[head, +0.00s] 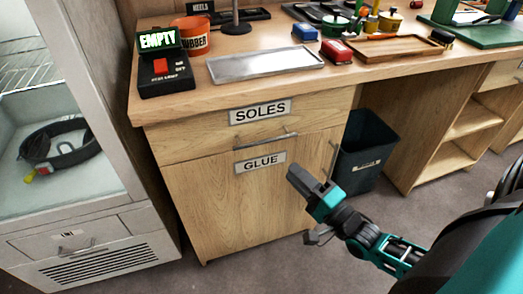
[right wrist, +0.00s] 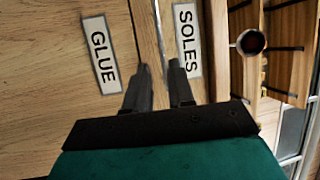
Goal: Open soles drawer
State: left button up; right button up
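The soles drawer (head: 200,140) is shut under the worktop, with a SOLES label (head: 260,111) and a horizontal metal bar handle (head: 266,140) on its front. Its label also shows in the right wrist view (right wrist: 187,40). The GLUE door (head: 235,205) below it is shut too. My right gripper (head: 303,178) is in front of the GLUE door, lower and to the right of the drawer handle in the head view. In the right wrist view its two fingers (right wrist: 161,75) are apart with nothing held between them, pointing towards the area between the two labels. My left gripper is not in view.
A dark bin (head: 365,152) stands on the floor right of the cabinet. A vertical handle (head: 334,158) is on the GLUE door. A metal tray (head: 265,63), a red box (head: 336,51) and an EMPTY display (head: 158,40) sit on the worktop. A glass-front cabinet stands at left.

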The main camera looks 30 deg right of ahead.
aim_at(262, 142)
jog(key=b+x, duration=0.2)
jog(key=x, duration=1)
jog(key=shift+w+r, duration=0.1)
jog(key=shift+w, duration=0.15)
grip_shut()
